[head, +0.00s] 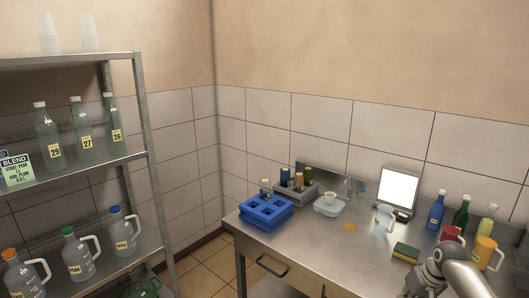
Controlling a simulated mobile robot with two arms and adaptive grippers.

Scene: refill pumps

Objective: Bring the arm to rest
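My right arm (467,280) reaches in from the lower right corner, over the front right part of the steel table (310,247). My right gripper (413,288) is at the bottom edge of the head view, in front of the yellow-and-green sponge (405,252). Its fingers are small and partly cut off, so I cannot tell whether they are open or shut. No held object shows. A yellow mug (485,252) and a red item (450,233) stand just behind the arm. My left gripper is not in view.
A blue crate (266,211), a grey holder (296,193), a clear container (329,207), a lit panel (398,189) and several bottles line the table's back. An orange spill (350,226) lies mid-table. A steel shelf (140,105) with bottles and jugs stands left. The table's front middle is clear.

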